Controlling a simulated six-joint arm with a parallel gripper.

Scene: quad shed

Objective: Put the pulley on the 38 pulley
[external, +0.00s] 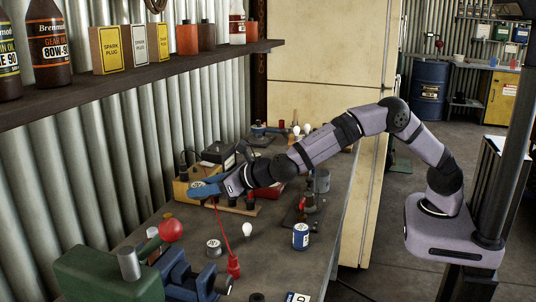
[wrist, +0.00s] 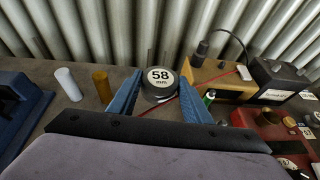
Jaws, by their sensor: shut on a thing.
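My gripper (external: 207,190) has blue fingers and hangs over the far part of the bench in the external view. In the wrist view the gripper (wrist: 160,82) is shut on a dark round pulley (wrist: 160,96) with a white face marked 58 mm. The pulley sits between the fingertips, face towards the camera. In the external view the fingers mostly hide it. A low grey disc (external: 213,247) with a pale label lies on the bench, nearer the camera than the gripper. Its marking is too small to read, so I cannot tell whether it is the 38 pulley.
A bulb (external: 247,230), a red lead end (external: 233,267) and a labelled can (external: 300,236) stand on the bench. A wooden box (wrist: 215,78) and black box (wrist: 285,76) are right of my gripper.

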